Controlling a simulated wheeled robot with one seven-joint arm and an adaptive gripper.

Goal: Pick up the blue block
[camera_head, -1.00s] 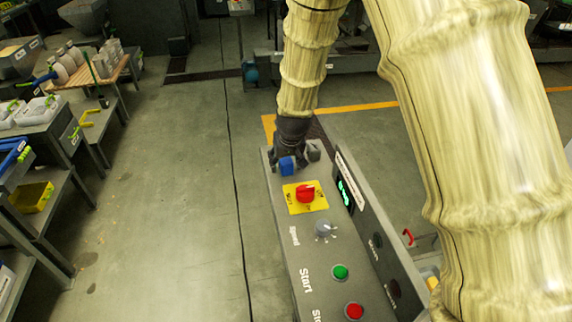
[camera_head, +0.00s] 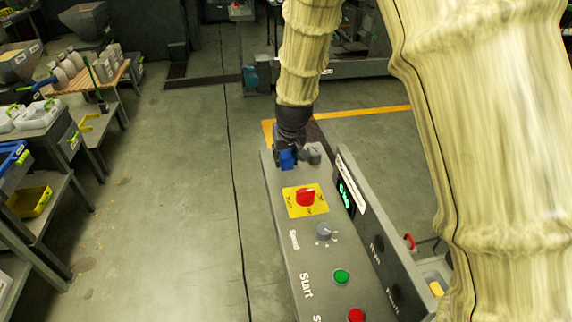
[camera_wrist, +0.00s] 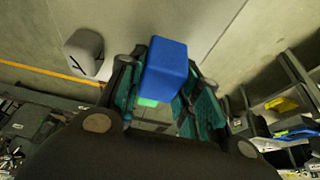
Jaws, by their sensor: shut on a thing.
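The blue block (camera_head: 288,159) is at the far end of the grey control panel (camera_head: 285,215) in the head view. My gripper (camera_head: 287,152) points down at it from above. In the wrist view the blue block (camera_wrist: 166,68) sits between the two teal-padded fingers of my gripper (camera_wrist: 160,95), which are shut on it. The head view does not clearly show whether the block still touches the panel.
A grey block (camera_head: 313,152) stands right beside the gripper; it also shows in the wrist view (camera_wrist: 86,52). The panel carries a red switch (camera_head: 306,198), a grey knob (camera_head: 323,231) and a green button (camera_head: 341,276). Shelves with bins stand at left; floor between is clear.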

